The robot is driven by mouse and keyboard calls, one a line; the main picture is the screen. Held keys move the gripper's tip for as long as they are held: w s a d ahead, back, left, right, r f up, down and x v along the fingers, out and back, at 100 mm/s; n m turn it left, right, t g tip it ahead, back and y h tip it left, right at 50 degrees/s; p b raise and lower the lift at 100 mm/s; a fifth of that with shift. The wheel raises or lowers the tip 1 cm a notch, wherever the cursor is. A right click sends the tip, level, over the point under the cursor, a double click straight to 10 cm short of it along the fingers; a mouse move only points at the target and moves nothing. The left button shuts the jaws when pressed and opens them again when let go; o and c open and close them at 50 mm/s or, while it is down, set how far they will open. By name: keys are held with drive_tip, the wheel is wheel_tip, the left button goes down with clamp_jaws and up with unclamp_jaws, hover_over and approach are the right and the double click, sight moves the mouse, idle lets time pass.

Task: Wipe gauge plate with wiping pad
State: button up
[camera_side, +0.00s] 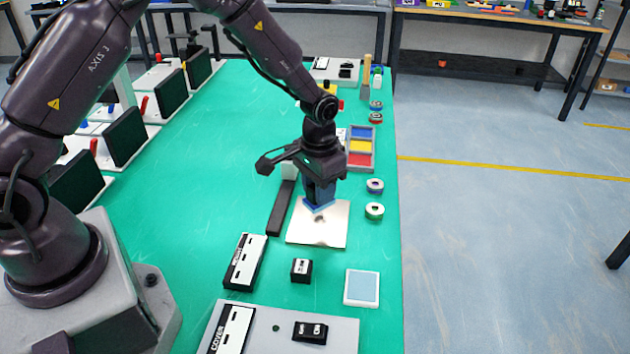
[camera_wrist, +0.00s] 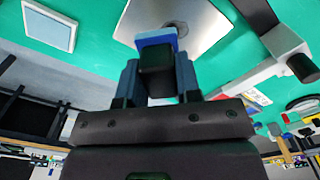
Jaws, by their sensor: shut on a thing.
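The gauge plate (camera_side: 304,232) is a square silvery sheet lying flat on the green mat. In the wrist view the plate (camera_wrist: 207,35) shows a dark round smudge. My gripper (camera_side: 320,194) points down over the plate's far part. It is shut on the wiping pad (camera_side: 318,207), which has a blue base. The pad is at or just above the plate; contact cannot be told.
A dark bar (camera_side: 281,208) stands at the plate's left edge. Tape-like rolls (camera_side: 374,210) lie to its right, and a colored bin tray (camera_side: 360,148) stands behind. A white-framed light-blue square (camera_side: 361,288), a small black block (camera_side: 302,270) and a black-and-white box (camera_side: 245,262) lie nearer.

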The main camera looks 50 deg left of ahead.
drive_tip(key=shift+f, duration=2)
drive_tip(key=shift+w+a+f, duration=0.2)
drive_tip(key=shift+a+f, duration=0.05)
drive_tip(key=shift+f, duration=0.35)
drive_tip(key=shift+w+a+f, duration=0.2)
drive_tip(key=shift+f, duration=0.35)
drive_tip(key=shift+w+a, duration=1.05)
drive_tip(key=s+d, duration=0.3)
drive_tip(key=shift+r, duration=4)
drive_tip(key=shift+f, duration=0.1)
